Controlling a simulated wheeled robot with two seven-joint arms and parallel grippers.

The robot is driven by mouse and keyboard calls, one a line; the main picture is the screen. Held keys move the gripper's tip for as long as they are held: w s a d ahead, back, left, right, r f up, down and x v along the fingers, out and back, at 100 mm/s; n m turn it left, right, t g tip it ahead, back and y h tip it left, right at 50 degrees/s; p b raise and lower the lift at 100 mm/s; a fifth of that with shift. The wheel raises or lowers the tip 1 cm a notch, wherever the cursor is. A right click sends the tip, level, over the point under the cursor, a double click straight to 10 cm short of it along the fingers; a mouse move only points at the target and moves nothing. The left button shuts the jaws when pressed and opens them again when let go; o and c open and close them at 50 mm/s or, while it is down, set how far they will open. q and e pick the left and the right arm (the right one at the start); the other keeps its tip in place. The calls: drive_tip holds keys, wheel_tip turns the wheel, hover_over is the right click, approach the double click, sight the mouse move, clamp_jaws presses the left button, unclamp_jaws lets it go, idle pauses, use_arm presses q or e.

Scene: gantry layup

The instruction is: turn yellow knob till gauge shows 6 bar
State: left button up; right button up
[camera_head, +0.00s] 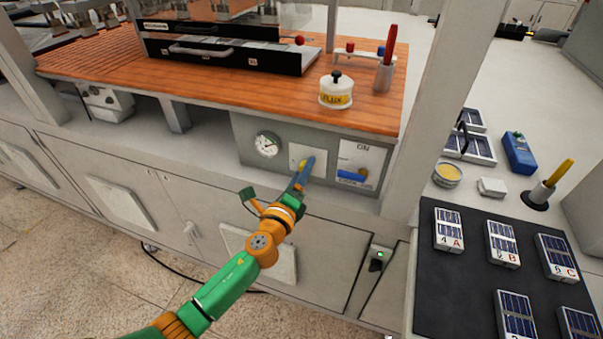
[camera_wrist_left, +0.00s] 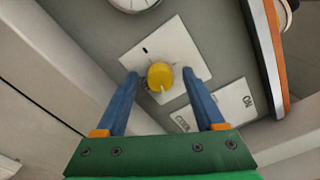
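The yellow knob (camera_wrist_left: 160,77) sits on a white square plate (camera_wrist_left: 184,47) on the grey panel. In the head view the knob (camera_head: 303,163) shows only in part behind my left gripper (camera_head: 305,168). In the left wrist view the two blue fingers of my left gripper (camera_wrist_left: 163,84) stand apart on either side of the knob, with visible gaps. The round gauge (camera_head: 267,145) is left of the knob; its dial is too small to read. Only the gauge's edge (camera_wrist_left: 133,3) shows in the wrist view. My right gripper is not in view.
A blue lever (camera_head: 351,175) on a plate marked ON is right of the knob. The wooden worktop (camera_head: 220,95) overhangs the panel and carries a FLUX pot (camera_head: 336,92). A grey post (camera_head: 430,90) stands to the right. A dark mat (camera_head: 460,290) holds several solar cells.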

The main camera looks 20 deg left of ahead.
use_arm(q)
drive_tip(key=shift+s, duration=0.1)
drive_tip(key=s, duration=0.7)
drive_tip(key=shift+a, duration=0.15)
drive_tip(key=shift+w, duration=0.1)
